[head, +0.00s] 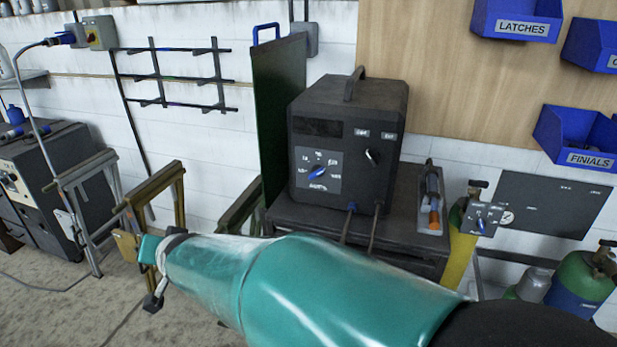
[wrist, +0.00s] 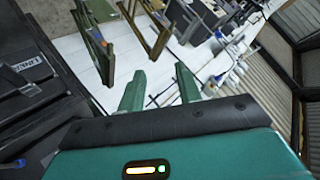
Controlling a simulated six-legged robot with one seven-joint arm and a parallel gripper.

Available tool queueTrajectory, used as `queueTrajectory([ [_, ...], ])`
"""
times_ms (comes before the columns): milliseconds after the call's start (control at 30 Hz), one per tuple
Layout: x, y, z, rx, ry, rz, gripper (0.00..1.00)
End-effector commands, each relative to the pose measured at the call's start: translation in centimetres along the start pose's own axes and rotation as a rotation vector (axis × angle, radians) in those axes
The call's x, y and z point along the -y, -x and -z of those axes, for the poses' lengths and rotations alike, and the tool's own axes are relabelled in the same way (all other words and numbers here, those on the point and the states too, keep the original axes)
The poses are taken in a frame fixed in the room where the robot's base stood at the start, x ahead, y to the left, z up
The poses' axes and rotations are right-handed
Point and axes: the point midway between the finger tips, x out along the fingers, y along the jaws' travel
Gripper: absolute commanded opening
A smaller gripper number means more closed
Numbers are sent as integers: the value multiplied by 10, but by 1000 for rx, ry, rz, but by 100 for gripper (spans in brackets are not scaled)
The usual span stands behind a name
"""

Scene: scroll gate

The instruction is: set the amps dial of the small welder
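The small welder (head: 347,140) is a dark box with a top handle, standing on a dark cart in the head view. Its amps dial (head: 318,172) is a blue knob on a grey scale plate, low on the left of the front face. A second, dark knob (head: 373,156) sits to its right. My gripper (wrist: 160,85) is open and empty in the wrist view, its two green fingers apart. In the head view my teal arm reaches left below the welder, and its end is to the left of the dial and lower, clear of it. The wrist view does not show the dial.
A dark green panel (head: 279,110) stands close on the welder's left. A yellow gas cylinder (head: 461,240) with a regulator stands right of the cart (head: 290,215). Metal trestles (head: 152,205) stand at left. Blue bins (head: 515,18) hang at upper right. The space before the welder's face looks clear.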

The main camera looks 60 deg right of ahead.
Motion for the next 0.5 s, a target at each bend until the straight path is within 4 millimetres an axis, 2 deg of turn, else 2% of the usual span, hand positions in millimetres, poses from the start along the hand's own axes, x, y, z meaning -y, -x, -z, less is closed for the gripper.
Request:
queueTrajectory([
  [33, -26, -13, 19, -85, -88, -43, 34],
  [100, -64, -24, 49, -230, -204, -96, 34],
  [167, -100, -27, 74, -362, -291, -148, 34],
  [200, -126, -26, 88, -453, -342, -183, 34],
  [300, -187, -12, 119, -680, -436, -272, 34],
  [400, -235, 9, 137, -874, -480, -345, 34],
  [500, -263, 29, 147, -1007, -493, -391, 34],
])
